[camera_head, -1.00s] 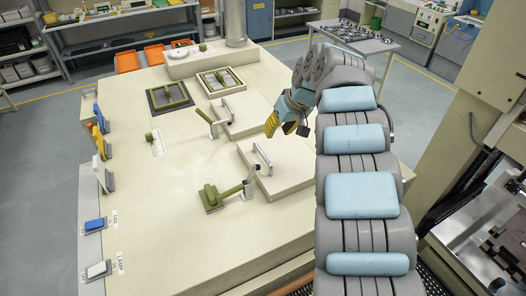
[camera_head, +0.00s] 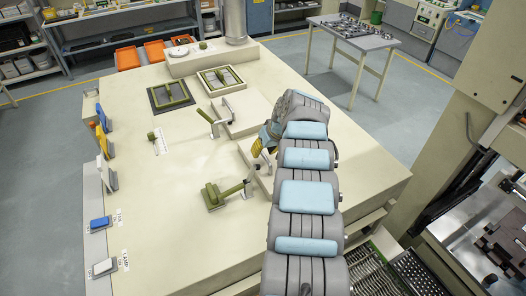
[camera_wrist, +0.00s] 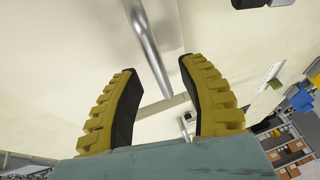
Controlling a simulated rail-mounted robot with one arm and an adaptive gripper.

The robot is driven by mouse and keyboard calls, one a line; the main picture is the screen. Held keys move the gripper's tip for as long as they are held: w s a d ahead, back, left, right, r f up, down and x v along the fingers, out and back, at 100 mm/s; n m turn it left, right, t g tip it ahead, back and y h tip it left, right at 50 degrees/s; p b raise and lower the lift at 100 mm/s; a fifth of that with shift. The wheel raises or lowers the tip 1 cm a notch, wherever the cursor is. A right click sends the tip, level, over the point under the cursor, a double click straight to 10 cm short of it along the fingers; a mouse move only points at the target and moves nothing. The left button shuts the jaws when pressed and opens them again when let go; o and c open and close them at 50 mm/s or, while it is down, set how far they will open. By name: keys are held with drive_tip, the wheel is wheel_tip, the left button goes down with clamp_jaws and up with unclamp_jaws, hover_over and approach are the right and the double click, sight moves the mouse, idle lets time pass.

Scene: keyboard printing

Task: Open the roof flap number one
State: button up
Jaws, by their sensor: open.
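Two raised cream flaps with metal handles are on the cream housing; I cannot read which is number one. The nearer flap (camera_head: 264,184) is partly hidden by my arm. The farther flap (camera_head: 244,119) lies flat behind it. My gripper (camera_wrist: 160,68) is open, with yellow ribbed fingers and dark pads. In the wrist view a metal handle bar (camera_wrist: 148,45) runs between and beyond the fingertips, with space on both sides. In the head view my gripper is at the nearer flap's handle, mostly hidden by my arm.
A second green lever (camera_head: 206,117) stands beside the farther flap. Two green-handled square frames (camera_head: 170,96) (camera_head: 221,80) and a round dial (camera_head: 179,52) are farther back. Blue (camera_head: 97,224) and white (camera_head: 101,267) switches line the left edge. The housing's front left top is clear.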

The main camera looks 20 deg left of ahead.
drive_tip(key=shift+w+a+f, duration=0.1)
drive_tip(key=shift+a+f, duration=0.1)
drive_tip(key=shift+f, duration=0.35)
clamp_jaws()
